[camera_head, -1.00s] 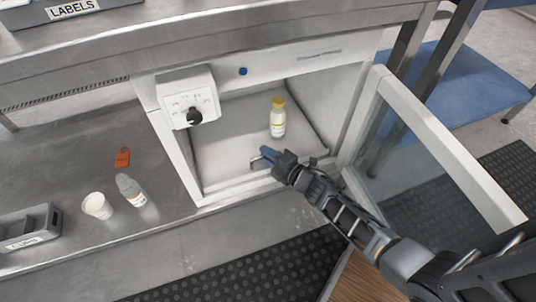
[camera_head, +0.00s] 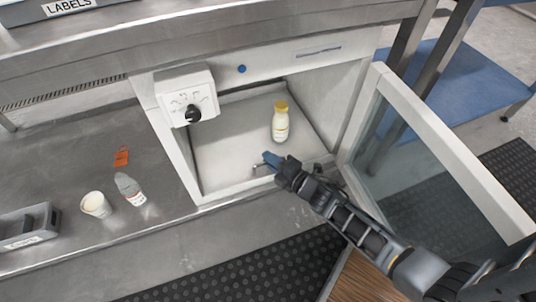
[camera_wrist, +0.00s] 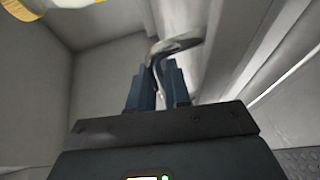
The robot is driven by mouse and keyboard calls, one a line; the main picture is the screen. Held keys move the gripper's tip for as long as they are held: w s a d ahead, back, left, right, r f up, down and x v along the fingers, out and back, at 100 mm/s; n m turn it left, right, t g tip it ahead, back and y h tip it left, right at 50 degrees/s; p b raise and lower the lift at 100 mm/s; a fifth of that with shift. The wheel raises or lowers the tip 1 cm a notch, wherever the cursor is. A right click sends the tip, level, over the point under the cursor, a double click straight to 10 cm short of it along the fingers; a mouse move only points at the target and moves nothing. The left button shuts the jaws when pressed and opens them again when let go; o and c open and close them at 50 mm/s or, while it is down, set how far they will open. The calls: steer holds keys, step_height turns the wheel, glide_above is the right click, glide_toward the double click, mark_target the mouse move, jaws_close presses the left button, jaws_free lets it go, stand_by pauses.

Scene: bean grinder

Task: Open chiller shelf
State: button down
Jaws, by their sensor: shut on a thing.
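The chiller (camera_head: 170,150) is a white box under the steel counter, and its glass door (camera_head: 430,160) stands wide open to the right. Inside lies a pale flat shelf (camera_head: 225,150) with a white bottle with a yellow cap (camera_head: 281,127) upright on it. A thin metal handle (camera_head: 259,170) is at the shelf's front edge. My gripper (camera_head: 271,160) reaches in from the lower right, its blue fingers shut on the handle. In the wrist view, the fingers (camera_wrist: 157,80) are close together around the metal handle (camera_wrist: 178,44), and part of the yellow cap (camera_wrist: 22,8) shows at top left.
A control box with a black knob (camera_head: 187,95) sits at the chiller's upper left. On the steel surface at left are a white cup (camera_head: 96,204), a small bottle (camera_head: 130,189), an orange tag (camera_head: 121,156) and a grey bin (camera_head: 28,228). The door stands close to my arm.

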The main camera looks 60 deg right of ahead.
steer(key=s+a, duration=0.6)
steer(key=s, duration=0.3)
steer(key=s+a, duration=0.6)
steer(key=s, duration=0.2)
steer(key=shift+s, duration=0.35)
steer(key=c, duration=1.4)
jaws_free()
steer(key=shift+c, duration=0.2)
steer(key=shift+s, duration=0.1)
steer(key=p+v, duration=0.1)
steer(key=v, duration=0.6)
steer(key=shift+s, duration=0.3)
steer(key=shift+a, duration=0.1)
